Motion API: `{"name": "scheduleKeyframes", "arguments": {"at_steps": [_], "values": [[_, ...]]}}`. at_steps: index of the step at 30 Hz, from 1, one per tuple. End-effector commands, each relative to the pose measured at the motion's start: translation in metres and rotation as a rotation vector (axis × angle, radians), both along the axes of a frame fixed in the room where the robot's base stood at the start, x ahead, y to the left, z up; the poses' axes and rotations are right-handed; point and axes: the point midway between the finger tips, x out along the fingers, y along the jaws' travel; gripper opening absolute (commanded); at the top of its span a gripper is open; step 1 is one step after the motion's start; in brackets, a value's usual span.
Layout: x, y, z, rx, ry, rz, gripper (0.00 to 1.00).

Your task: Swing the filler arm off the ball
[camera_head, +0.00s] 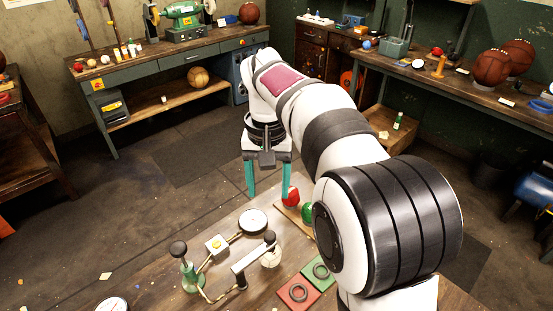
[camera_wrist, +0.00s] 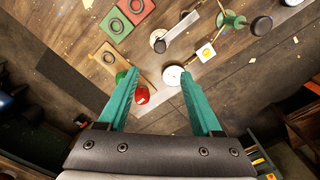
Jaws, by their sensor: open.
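The filler arm (camera_head: 252,260) is a grey bar with a black knob at its far end, on the worktable. It also shows in the wrist view (camera_wrist: 180,29). Its knob end lies over a pale round thing (camera_head: 271,258), which seems to be the ball; the bar and knob partly hide it. My gripper (camera_head: 268,192) is open and empty, its teal fingers pointing down, beyond the filler arm and apart from it. In the wrist view the knob shows beyond the gap between my fingertips (camera_wrist: 159,73).
A dial gauge (camera_head: 253,221), a white box with a yellow button (camera_head: 216,245) and a green pump (camera_head: 190,275) stand nearby. A red piece (camera_head: 291,197) and a green piece (camera_head: 307,212) are on a wooden board. Red (camera_head: 298,293) and green pads hold rings.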

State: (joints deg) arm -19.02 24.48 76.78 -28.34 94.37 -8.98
Motion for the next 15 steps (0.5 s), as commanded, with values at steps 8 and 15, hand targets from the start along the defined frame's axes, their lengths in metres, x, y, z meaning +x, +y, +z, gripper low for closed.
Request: {"name": "scheduleKeyframes", "arguments": {"at_steps": [8,15], "values": [[0.001,0.0,-0.063,-0.003,0.004,0.003,0.66],[0.001,0.0,-0.128,-0.001,0.001,0.002,0.66]]}}
